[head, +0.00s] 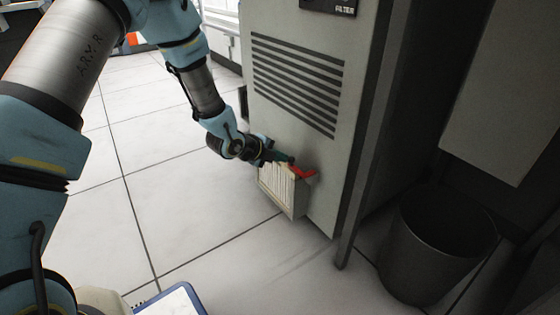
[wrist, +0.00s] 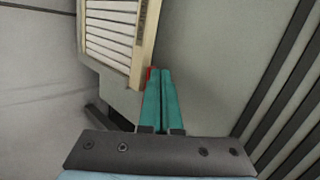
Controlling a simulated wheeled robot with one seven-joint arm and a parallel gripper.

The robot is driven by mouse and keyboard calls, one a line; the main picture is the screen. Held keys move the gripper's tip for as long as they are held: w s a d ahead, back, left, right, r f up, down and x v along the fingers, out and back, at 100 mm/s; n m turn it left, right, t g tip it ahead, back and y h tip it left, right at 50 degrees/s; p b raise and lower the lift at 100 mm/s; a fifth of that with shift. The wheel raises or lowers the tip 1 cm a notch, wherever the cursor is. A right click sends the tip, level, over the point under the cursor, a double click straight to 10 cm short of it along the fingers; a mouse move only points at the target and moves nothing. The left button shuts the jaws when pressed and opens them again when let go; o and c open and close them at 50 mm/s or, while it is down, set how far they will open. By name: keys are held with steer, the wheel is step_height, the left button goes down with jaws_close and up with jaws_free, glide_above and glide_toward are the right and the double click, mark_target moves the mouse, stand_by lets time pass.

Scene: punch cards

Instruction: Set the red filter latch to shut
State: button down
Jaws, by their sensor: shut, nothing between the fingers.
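The red filter latch (head: 304,173) is on the lower side of the grey cabinet, at the top right edge of a pale slatted filter (head: 280,185). My gripper (head: 290,160) is shut and empty, its teal fingers at the top of the filter beside the latch. In the wrist view the shut fingers (wrist: 159,72) point at the filter's edge. A small bit of the red latch (wrist: 151,71) shows by the fingertips, and the rest is hidden. I cannot tell whether the fingers touch it. The filter (wrist: 112,32) fills the upper left there.
The grey cabinet (head: 335,150) has a dark vent grille (head: 297,85) and a FILTER label (head: 330,6) above. A dark bin (head: 436,245) stands to the right, past the cabinet's edge post. The tiled floor (head: 190,215) left of the cabinet is mostly clear.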

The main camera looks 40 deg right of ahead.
steer(key=shift+s, duration=0.1)
stand_by(0.3)
steer(key=shift+s+a, duration=0.4)
steer(key=shift+s, duration=0.2)
steer(key=shift+a, duration=0.1)
